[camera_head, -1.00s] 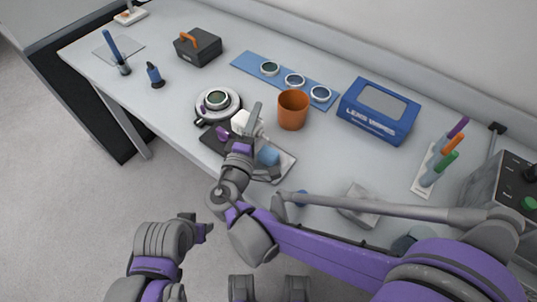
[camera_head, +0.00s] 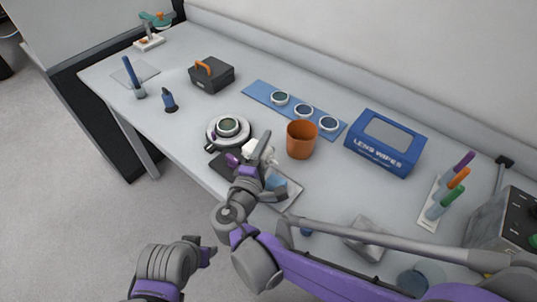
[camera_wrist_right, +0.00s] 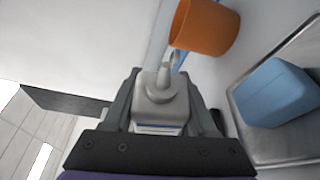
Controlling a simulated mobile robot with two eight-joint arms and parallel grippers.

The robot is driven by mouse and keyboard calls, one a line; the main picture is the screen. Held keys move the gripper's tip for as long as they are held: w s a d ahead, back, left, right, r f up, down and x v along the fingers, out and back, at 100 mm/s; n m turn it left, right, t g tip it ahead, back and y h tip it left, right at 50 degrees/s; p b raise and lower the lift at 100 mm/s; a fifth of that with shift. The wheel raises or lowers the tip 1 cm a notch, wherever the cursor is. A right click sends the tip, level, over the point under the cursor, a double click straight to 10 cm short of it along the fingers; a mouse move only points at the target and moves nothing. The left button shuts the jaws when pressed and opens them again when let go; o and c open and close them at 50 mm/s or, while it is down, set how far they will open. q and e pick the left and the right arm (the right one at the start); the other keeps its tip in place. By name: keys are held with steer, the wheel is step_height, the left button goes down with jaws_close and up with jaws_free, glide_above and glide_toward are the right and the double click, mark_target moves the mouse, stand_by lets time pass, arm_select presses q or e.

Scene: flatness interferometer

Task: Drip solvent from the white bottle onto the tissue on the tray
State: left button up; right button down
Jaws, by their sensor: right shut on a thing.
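The white bottle (camera_wrist_right: 160,98) is held between the fingers of my right gripper (camera_wrist_right: 162,92), its nozzle pointing away from the wrist. In the head view, the right gripper (camera_head: 256,153) is over the near edge of the table and partly hides the bottle. The grey metal tray (camera_head: 292,197) lies just to the right of this gripper. A pale blue, block-like piece (camera_head: 277,183) sits on it, perhaps the tissue; it also shows in the wrist view (camera_wrist_right: 275,92). My left gripper (camera_head: 203,252) is low in front of the table, its jaws unclear.
An orange cup (camera_head: 301,140) stands close behind the tray. A blue lens wipes box (camera_head: 385,143) and a pen rack (camera_head: 431,203) are to the right.

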steer(key=shift+s+d+r+n+g+p, duration=0.1)
steer(key=shift+r+n+g+p, duration=0.2)
steer(key=shift+n, duration=0.3)
steer(key=shift+s+d+r+n+g+p, duration=0.1)
steer(key=shift+r+n+g+p, duration=0.15)
steer(key=shift+n, duration=0.35)
steer(key=n, duration=0.1)
steer(key=n+g+p, duration=0.1)
steer(key=r+n+p, duration=0.1)
steer(key=shift+s+d+g, duration=0.25)
steer(key=shift+s+d, duration=0.05)
steer(key=s+d+r+n+g+h+p, duration=0.2)
steer(key=d+r+n+g+h+p, duration=0.1)
steer(key=n, duration=0.3)
steer(key=shift+s+d+r+p, duration=0.2)
steer(key=shift+r+p, duration=0.1)
steer(key=shift+r, duration=0.5)
